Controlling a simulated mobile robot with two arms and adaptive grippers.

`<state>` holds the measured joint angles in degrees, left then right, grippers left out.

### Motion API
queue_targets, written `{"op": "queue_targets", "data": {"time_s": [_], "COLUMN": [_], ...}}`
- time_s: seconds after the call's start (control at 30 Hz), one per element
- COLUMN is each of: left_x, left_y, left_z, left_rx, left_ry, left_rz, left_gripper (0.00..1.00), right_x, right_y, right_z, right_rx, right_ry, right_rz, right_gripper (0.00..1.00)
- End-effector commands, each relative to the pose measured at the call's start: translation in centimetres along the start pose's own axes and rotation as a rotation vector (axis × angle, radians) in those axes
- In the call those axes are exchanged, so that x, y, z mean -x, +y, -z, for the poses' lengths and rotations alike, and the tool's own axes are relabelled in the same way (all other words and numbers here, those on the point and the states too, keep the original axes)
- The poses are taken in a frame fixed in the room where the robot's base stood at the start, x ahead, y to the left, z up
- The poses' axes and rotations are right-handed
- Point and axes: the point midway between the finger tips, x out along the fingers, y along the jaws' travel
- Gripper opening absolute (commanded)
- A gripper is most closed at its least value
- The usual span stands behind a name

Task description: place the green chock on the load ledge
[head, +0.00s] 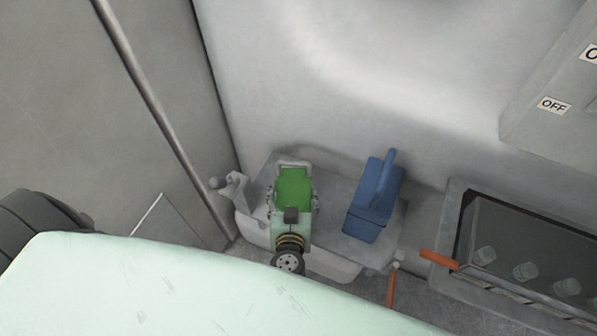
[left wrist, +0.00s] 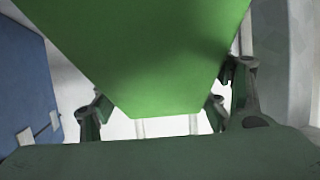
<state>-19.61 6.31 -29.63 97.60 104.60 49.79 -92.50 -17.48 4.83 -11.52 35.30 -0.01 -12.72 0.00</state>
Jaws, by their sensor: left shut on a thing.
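The green chock (head: 293,187) is between the fingers of my left gripper (head: 293,205), which is shut on it. It has a pale handle-like frame at its far end. The chock is over the left part of the grey load ledge (head: 333,185); I cannot tell whether it touches the surface. In the left wrist view the green chock (left wrist: 145,55) fills the top middle, with the fingers of my left gripper (left wrist: 165,110) on both sides. My right gripper is not in view.
A blue chock (head: 373,203) with an upright handle stands on the ledge to the right; it also shows in the left wrist view (left wrist: 25,90). Orange levers (head: 438,259) and a recessed bin with jars (head: 525,270) lie further right. A wall rises behind the ledge.

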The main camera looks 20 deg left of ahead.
Motion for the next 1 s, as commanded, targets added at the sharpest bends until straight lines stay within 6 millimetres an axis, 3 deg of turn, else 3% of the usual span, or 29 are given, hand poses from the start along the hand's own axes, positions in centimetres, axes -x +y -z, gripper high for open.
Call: {"op": "queue_targets", "data": {"time_s": [0.2, 0.4, 0.57, 0.87, 1.0], "left_x": [-5.1, -8.3, -9.3, -10.6, -10.7], "left_y": [0.0, 0.1, 0.0, 0.0, 0.1], "left_z": [2.6, 3.8, 4.0, 1.0, 0.9], "left_rx": [0.001, 0.001, 0.000, -0.001, 0.001], "left_ry": [0.010, 0.007, 0.005, 0.005, 0.006], "left_rz": [0.001, -0.001, 0.000, 0.000, -0.001], "left_gripper": [0.12, 0.12, 0.12, 0.12, 0.12], "right_x": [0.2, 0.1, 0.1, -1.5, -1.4], "right_y": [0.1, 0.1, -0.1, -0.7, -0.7], "right_z": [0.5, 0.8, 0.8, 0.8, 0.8], "right_rx": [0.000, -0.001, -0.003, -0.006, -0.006], "right_ry": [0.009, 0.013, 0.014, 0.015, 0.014], "right_rz": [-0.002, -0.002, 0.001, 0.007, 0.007], "right_gripper": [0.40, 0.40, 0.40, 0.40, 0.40]}}
